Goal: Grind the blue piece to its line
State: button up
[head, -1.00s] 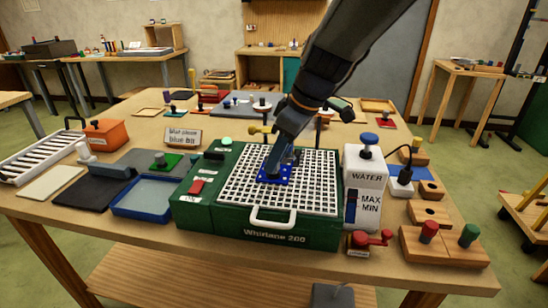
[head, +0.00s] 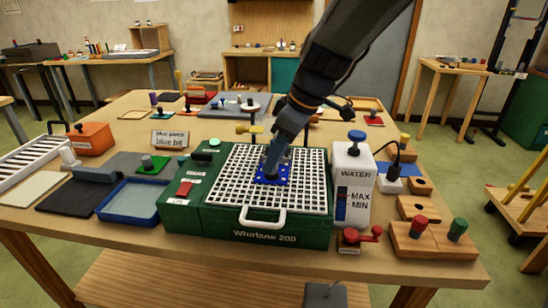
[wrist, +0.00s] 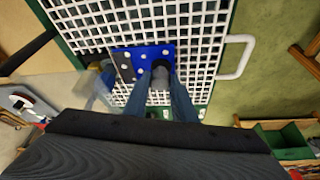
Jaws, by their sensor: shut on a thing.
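The blue piece (head: 262,177) lies over the white grid top (head: 226,178) of the green grinder marked Whirlane 200 (head: 262,237). It has pale dots and also shows in the wrist view (wrist: 150,54), with a dark patch along its left side there. My gripper (head: 272,172) reaches down onto it and is shut on it, or on a grey knob on it; the wrist view (wrist: 160,85) shows both fingers around a grey post. I cannot tell the piece's line, nor whether it touches the grinder's bit.
A white water tank (head: 355,185) stands against the grinder's right side. A blue tray (head: 130,201) and dark mat (head: 75,194) lie to the left. A sign (head: 171,138) stands behind.

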jog(key=shift+d+b, duration=0.35)
jog(key=shift+d, duration=1)
jog(key=shift+a, duration=0.15)
jog(key=shift+a, duration=1.3)
jog(key=shift+w+a, duration=0.1)
jog(key=shift+a, duration=0.05)
jog(key=shift+w+a, duration=0.15)
jog(key=shift+a, duration=0.45)
jog(key=shift+w+a, duration=0.15)
jog(key=shift+a, duration=0.45)
jog(key=shift+d, duration=0.1)
jog(key=shift+s+d, duration=0.15)
jog(key=shift+d, duration=0.5)
jog(key=shift+s+d, duration=0.15)
jog(key=shift+d, duration=0.5)
